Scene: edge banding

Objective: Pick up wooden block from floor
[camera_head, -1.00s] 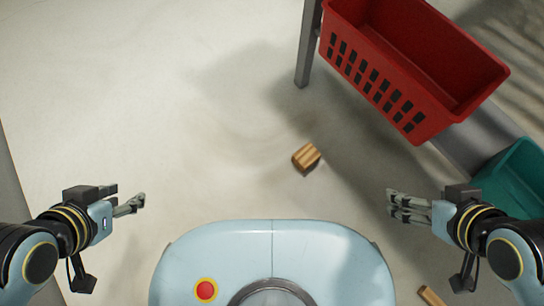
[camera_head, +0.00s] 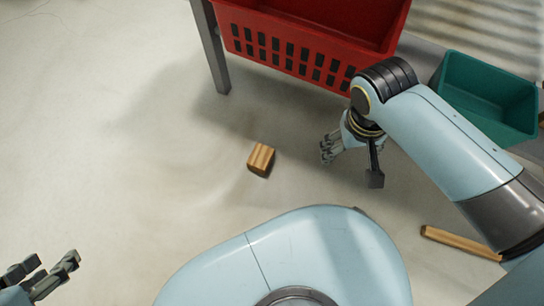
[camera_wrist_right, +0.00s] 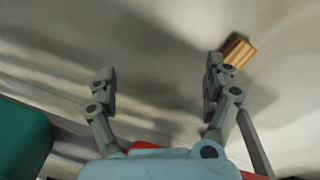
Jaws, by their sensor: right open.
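A small striped wooden block (camera_head: 261,159) lies on the floor near the middle of the head view. My right gripper (camera_head: 327,151) is above the floor to the right of the block, apart from it. In the right wrist view the block (camera_wrist_right: 239,52) shows beyond and just right of the right-hand finger, outside the gap between the fingers. That right gripper (camera_wrist_right: 158,80) is open and empty. My left gripper (camera_head: 62,276) is at the lower left of the head view, far from the block, with its fingers apart and nothing between them.
A red basket (camera_head: 300,50) stands at the top on a frame with a grey leg (camera_head: 212,50). A teal bin (camera_head: 488,95) is at the right, and a longer wooden strip (camera_head: 458,242) lies on the floor at lower right. Floor left of the block is clear.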

